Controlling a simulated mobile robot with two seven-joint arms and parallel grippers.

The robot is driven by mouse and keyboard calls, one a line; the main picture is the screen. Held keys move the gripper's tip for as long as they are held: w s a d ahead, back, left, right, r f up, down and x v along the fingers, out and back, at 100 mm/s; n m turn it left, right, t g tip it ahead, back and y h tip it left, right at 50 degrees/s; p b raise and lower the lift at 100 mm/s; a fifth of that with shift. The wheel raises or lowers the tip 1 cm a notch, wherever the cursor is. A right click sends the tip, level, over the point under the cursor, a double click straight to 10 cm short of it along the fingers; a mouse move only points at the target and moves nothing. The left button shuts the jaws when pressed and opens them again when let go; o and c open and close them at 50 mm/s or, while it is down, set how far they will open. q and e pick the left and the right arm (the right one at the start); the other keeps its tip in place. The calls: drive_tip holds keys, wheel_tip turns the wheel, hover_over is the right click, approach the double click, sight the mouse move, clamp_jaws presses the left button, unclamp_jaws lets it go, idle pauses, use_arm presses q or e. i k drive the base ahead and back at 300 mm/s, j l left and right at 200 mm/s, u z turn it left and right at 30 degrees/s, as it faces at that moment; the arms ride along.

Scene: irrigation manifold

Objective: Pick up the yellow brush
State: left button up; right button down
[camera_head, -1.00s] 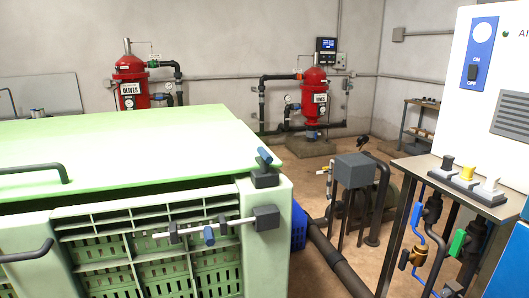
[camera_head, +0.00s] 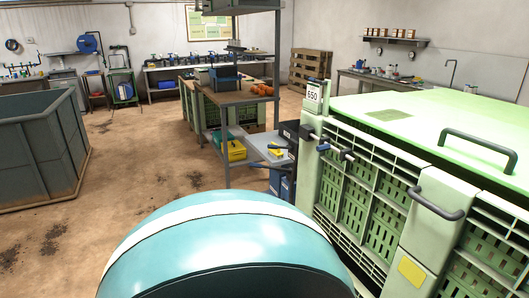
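I cannot make out the yellow brush for certain. A small yellow item (camera_head: 278,152) lies on the light grey side table (camera_head: 262,144) in the middle of the head view, but it is too small to identify. Neither of my grippers is in view.
A large green crate-like machine (camera_head: 400,150) takes up the right side. A yellow bin (camera_head: 236,151) sits on a shelf near the grey side table. A dark green tank (camera_head: 40,140) stands at the left. Open brown floor (camera_head: 130,165) lies between tank and shelving.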

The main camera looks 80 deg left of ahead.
sight(277, 153)
drive_tip(key=u, duration=2.45)
